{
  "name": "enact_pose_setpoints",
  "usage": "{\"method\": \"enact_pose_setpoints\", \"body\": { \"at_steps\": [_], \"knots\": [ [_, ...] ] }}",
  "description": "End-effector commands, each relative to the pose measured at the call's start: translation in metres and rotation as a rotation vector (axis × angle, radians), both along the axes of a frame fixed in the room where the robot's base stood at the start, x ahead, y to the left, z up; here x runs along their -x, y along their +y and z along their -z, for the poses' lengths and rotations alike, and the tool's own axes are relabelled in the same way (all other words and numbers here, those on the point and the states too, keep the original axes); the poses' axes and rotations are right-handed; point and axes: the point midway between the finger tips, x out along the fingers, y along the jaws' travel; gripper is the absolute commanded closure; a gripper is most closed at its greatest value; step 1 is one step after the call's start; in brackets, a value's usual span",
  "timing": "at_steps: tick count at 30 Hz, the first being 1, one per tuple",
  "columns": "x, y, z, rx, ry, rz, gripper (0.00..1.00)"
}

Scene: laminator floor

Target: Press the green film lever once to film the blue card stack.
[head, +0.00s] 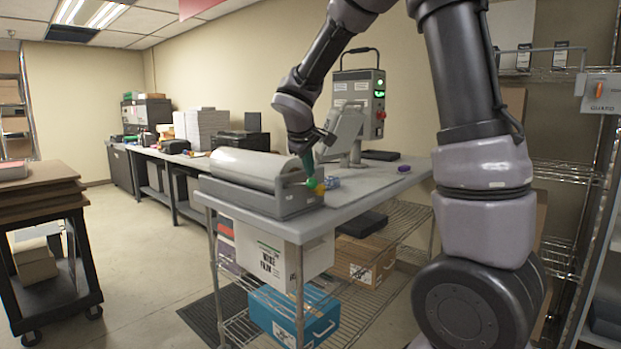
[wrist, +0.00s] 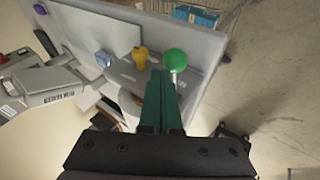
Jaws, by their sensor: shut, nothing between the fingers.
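The green film lever's round knob (wrist: 176,60) sits on a thin metal stem in the wrist view. My gripper (wrist: 161,76) is shut and empty, its green fingers together with the tips right beside the knob; I cannot tell whether they touch. A yellow knob (wrist: 140,57) stands beside the green one. A small blue block (wrist: 103,60), possibly the blue card stack, lies on the table beyond; it also shows in the head view (head: 332,183).
A purple round object (head: 404,168) lies on the table's right part. A control box (head: 359,100) with green lights stands behind. A cart (head: 45,225) stands at left, with clear floor between.

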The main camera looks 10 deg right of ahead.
Motion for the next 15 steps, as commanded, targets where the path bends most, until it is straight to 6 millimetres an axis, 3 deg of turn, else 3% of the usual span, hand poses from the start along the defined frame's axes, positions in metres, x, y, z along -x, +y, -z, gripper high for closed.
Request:
{"method": "enact_pose_setpoints", "body": {
  "at_steps": [15],
  "knots": [
    [0.0013, -0.0011, 0.0064, 0.001, 0.001, -0.002, 1.00]
  ]
}}
